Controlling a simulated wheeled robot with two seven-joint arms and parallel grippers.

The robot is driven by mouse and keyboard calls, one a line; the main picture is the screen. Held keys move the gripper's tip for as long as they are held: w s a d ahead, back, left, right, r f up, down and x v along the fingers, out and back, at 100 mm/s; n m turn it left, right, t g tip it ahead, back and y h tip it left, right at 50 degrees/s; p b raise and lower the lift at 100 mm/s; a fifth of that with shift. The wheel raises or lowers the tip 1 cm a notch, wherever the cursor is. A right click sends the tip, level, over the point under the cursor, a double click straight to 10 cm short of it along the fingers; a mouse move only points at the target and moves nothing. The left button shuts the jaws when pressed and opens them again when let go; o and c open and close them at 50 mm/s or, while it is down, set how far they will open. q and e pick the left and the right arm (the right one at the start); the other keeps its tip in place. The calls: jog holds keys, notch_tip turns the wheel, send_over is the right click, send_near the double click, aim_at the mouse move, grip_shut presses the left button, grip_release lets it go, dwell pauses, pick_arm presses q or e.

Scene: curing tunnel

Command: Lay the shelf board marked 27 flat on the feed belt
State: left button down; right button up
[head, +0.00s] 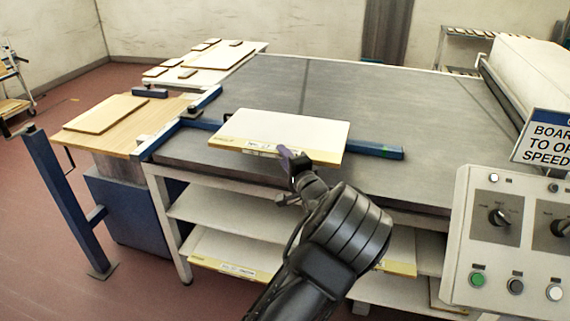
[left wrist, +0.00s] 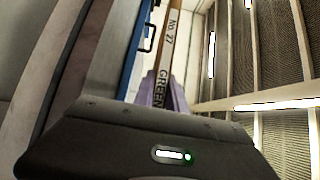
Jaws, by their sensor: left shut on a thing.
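The shelf board (head: 285,129) is pale with a yellowish front edge, and it is roughly level over the near part of the grey feed belt (head: 405,100). I cannot tell whether it touches the belt. My left gripper (head: 289,161) is shut on the middle of its near edge. In the left wrist view, the board's edge (left wrist: 168,50) carries a label reading "No. 27" and the word "GREEN", with a purple finger (left wrist: 157,91) against it. Part of the near edge is hidden by the gripper. My right gripper is not in view.
A blue bar (head: 385,151) lies across the belt by the board. Other boards lie on the shelf below (head: 215,262). A wooden-topped table (head: 143,126) with a board stands left. A control panel (head: 520,235) and sign (head: 545,138) stand at right. The belt behind the board is clear.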

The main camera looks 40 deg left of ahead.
pick_arm(q)
notch_tip(320, 180, down, 6)
dwell(0.4)
notch_tip(320, 180, down, 4)
jog(key=shift+r+p, duration=0.2)
jog(key=shift+p, duration=0.15)
jog(key=shift+f, duration=0.1)
jog(key=shift+f, duration=0.15)
jog(key=c, duration=1.4)
grip_release()
jog(key=shift+f, duration=0.1)
jog(key=shift+o, duration=0.2)
